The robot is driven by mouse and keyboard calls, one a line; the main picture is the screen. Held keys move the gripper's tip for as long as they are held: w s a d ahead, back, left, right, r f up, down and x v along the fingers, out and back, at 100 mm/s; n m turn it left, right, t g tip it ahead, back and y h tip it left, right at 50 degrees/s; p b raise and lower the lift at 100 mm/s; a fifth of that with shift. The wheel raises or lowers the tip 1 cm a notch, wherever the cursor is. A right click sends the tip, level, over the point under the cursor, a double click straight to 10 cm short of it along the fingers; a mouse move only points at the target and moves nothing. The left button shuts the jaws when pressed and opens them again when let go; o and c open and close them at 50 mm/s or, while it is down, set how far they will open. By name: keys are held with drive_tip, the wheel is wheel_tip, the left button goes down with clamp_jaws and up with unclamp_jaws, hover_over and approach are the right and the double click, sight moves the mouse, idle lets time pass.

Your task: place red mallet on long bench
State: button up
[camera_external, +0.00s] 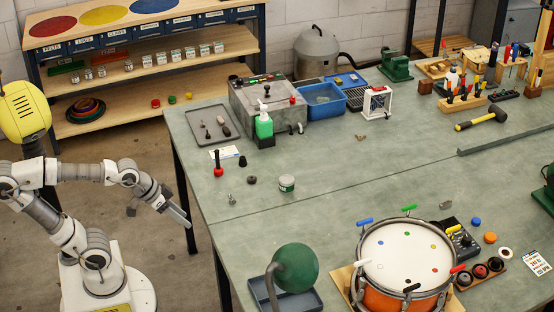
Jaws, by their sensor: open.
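A small upright tool with a red head and dark handle (218,164), which looks like the red mallet, stands on the left part of the large grey-green bench (320,150). A white card lies just behind it. My gripper (174,212) is open and appears empty. It hangs left of the bench's left edge, to the left of the red tool and clearly apart from it. I cannot tell which surface is the long bench; the grey-green bench is the longest work surface in view.
A dark knob (252,180), a small metal piece (232,199) and a lidded jar (287,183) stand near the red tool. A drum (405,262) and green lamp (296,267) fill the front. A black-headed hammer (481,119) lies at right. The bench's middle is mostly clear.

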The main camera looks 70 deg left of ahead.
drive_tip(key=s, duration=0.4)
drive_tip(key=shift+s+a+r, duration=0.2)
drive_tip(key=shift+r, duration=0.2)
drive_tip(key=shift+s+a+f+m+g+y, duration=0.1)
drive_tip(key=shift+f+m+g+y, duration=0.15)
drive_tip(key=shift+g, duration=0.25)
drive_tip(key=shift+o, duration=0.4)
drive_tip(key=shift+s+a+r, duration=0.1)
drive_tip(key=shift+s, duration=0.65)
drive_tip(key=shift+w, duration=0.1)
drive_tip(key=shift+a, duration=0.1)
